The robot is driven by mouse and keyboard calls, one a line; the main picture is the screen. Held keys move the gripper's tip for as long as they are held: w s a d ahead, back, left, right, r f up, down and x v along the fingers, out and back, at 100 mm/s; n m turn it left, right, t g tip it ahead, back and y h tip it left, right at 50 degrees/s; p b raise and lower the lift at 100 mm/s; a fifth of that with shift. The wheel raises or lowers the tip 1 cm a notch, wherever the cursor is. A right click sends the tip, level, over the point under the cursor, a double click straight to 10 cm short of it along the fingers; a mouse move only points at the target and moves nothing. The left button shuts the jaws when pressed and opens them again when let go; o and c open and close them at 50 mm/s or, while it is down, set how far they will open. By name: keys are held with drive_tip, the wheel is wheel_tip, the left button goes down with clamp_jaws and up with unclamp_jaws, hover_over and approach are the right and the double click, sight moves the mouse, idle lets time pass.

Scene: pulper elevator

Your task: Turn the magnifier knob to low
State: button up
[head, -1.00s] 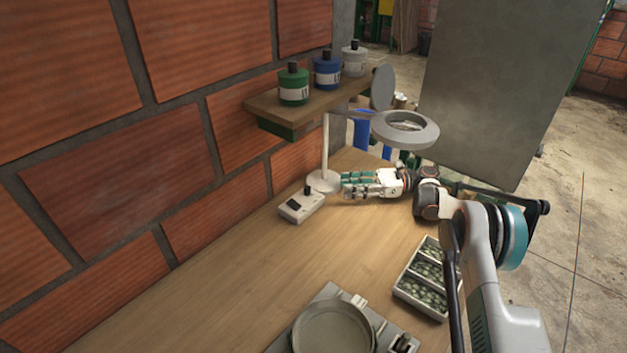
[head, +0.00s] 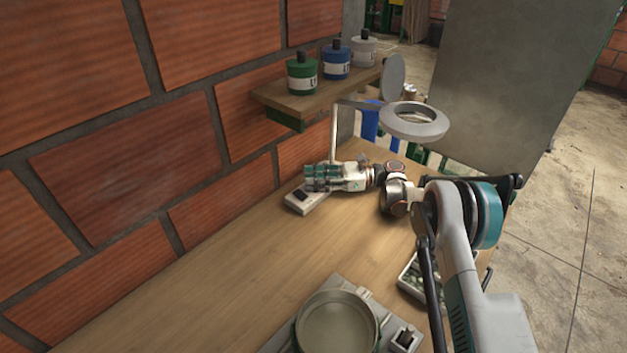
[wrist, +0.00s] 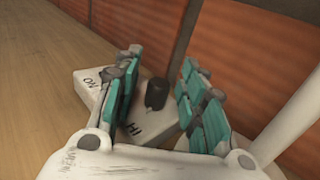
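The magnifier (head: 415,121) is a grey ring lens on an arm from a pale post, which also shows at the right of the wrist view (wrist: 292,122). Its white control box (head: 305,204) lies on the wooden bench by the brick wall. My gripper (head: 312,178) is over the box in the head view and hides the knob there. In the wrist view my gripper (wrist: 158,82) is open, its teal-padded fingers either side of the upright black knob (wrist: 156,93), with visible gaps. "HI" and another marking show on the box; I cannot read the knob's setting.
A shelf (head: 330,92) holds green, blue and grey bottles above the bench. A pan (head: 337,325) and a partly hidden compartment tray (head: 410,276) are nearer. The bench (head: 225,270) left of the pan is clear. The brick wall borders the box closely.

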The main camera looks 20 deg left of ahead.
drive_tip(key=shift+s+a, duration=0.1)
drive_tip(key=shift+a, duration=0.05)
drive_tip(key=shift+c, duration=0.6)
clamp_jaws()
drive_tip(key=shift+r+m+t+y, duration=0.1)
drive_tip(key=shift+m+t+y, duration=0.3)
drive_tip(key=shift+m+t, duration=0.5)
drive_tip(key=shift+m+t+y, duration=0.3)
drive_tip(key=shift+m+t, duration=1)
drive_tip(key=shift+t, duration=1.2)
